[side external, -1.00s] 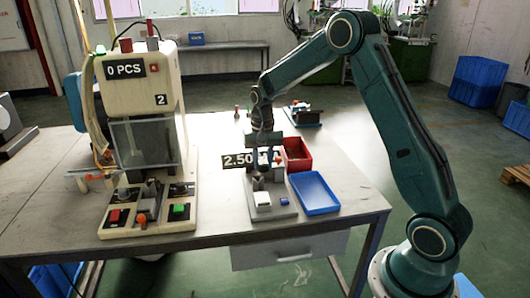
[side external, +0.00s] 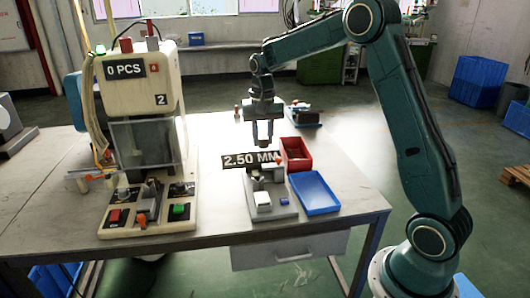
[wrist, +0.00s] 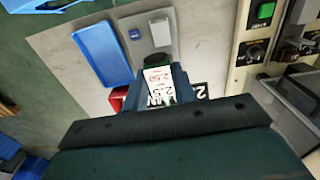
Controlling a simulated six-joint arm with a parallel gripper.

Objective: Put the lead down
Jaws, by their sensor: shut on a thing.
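My gripper (side external: 263,143) points down above the grey measuring fixture (side external: 283,211), clear of it. In the wrist view my gripper (wrist: 160,88) has its two blue-green fingers on either side of a narrow gap. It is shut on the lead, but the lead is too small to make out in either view. A black sign reading 2.50 MM (side external: 248,159) shows just below the fingers in the side view. The fixture carries a white block (side external: 262,199) and a small blue button (side external: 285,201).
A red bin (side external: 297,154) and a blue tray (side external: 314,193) stand right of the fixture. The moulding machine (side external: 147,90) with its red and green buttons stands at left. The bench (side external: 222,220) is bare between machine and fixture. A small device (side external: 305,115) sits behind.

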